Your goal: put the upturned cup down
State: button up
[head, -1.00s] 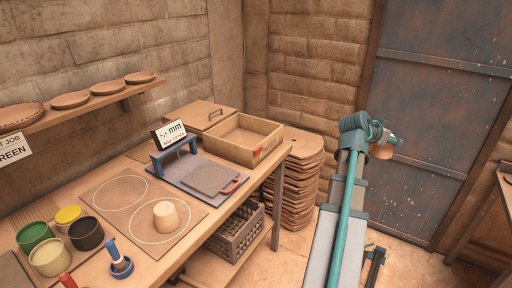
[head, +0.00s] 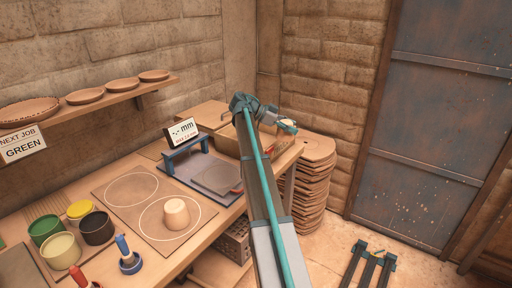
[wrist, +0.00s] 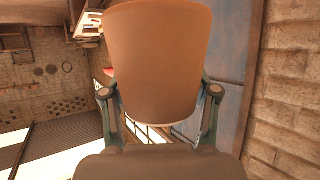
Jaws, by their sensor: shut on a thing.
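My gripper (head: 284,124) is shut on a brown-orange tapered cup (wrist: 158,60). In the wrist view the cup fills the middle between the two fingers, its narrower end toward the palm. In the head view the gripper is in the air near the wooden box and the stack of slabs, and the held cup is mostly hidden. Another pale cup (head: 176,212) stands upturned inside the right white circle on a brown board (head: 139,221). The left circle (head: 132,189) is empty.
Green, yellow, black and cream pots (head: 61,251) stand at front left, beside a blue-handled tool (head: 129,262). A slab stack (head: 307,175) stands right of the bench. A sign (head: 22,145) reads GREEN.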

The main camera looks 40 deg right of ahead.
jog(key=w, duration=0.1)
jog(key=w+a, duration=0.1)
jog(key=w, duration=0.1)
jog(key=w+a, duration=0.1)
jog(key=shift+w+a+f, duration=0.15)
jog(key=shift+w+f, duration=0.1)
jog(key=shift+f, duration=0.15)
jog(key=w+d+f+p, duration=0.1)
jog(key=w+f, duration=0.2)
jog(key=w+d+f+p, duration=0.1)
jog(key=w+d+f, duration=0.1)
jog(key=w+f, duration=0.1)
jog(key=w+d+f+p, duration=0.1)
jog(key=w+f, duration=0.2)
jog(key=w, duration=0.2)
jog(key=shift+w+d, duration=0.1)
jog(key=shift+d, duration=0.1)
notch_tip(320, 180, down, 3)
jog(key=shift+w+p, duration=0.15)
jog(key=shift+p, duration=0.65)
jog(key=shift+f, duration=0.25)
